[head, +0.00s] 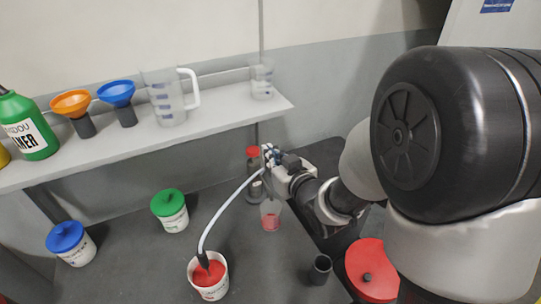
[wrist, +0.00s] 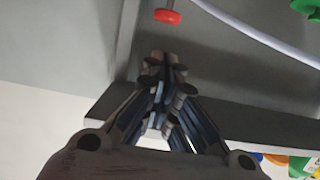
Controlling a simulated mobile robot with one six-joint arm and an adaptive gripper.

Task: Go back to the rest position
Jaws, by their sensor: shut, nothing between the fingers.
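A white hose (head: 222,209) passes close to the gripper in the head view and ends in a white tub with red contents (head: 222,290). Whether the hose touches the gripper is unclear.
A shelf (head: 218,128) holds a green bottle (head: 28,130), orange and blue funnels and clear jugs. Blue-lidded (head: 75,250) and green-lidded (head: 172,215) tubs stand on the table. A black cup (head: 320,270) and a red lid (head: 380,255) are near my arm.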

